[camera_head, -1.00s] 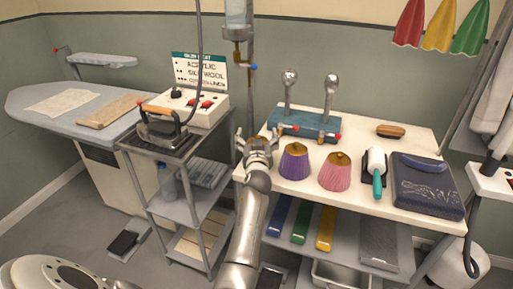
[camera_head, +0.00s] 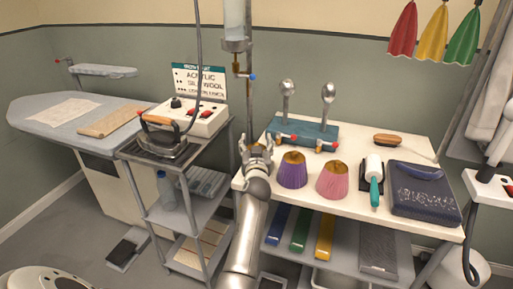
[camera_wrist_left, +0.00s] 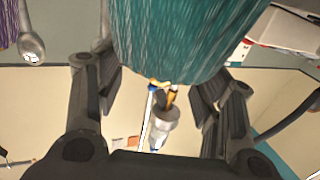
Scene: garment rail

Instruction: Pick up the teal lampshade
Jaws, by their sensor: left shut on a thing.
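The teal lampshade (camera_wrist_left: 185,35) fills the top middle of the left wrist view, with streaked teal fabric and a rounded lower edge. My left gripper (camera_wrist_left: 160,75) has its dark fingers on either side of it, shut on it. In the head view my left gripper (camera_head: 257,150) is at the left front corner of the white table, left of the purple lampshade (camera_head: 292,172). There the teal lampshade is hidden by the hand, and I cannot tell whether it touches the table. My right gripper is not in view.
A pink lampshade (camera_head: 333,181), a teal-handled roller (camera_head: 374,178) and a dark blue case (camera_head: 426,190) sit on the white table (camera_head: 388,213). A teal stand (camera_head: 302,134) is behind. A metal cart (camera_head: 158,155) with an iron is to the left. A pole rises behind my gripper.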

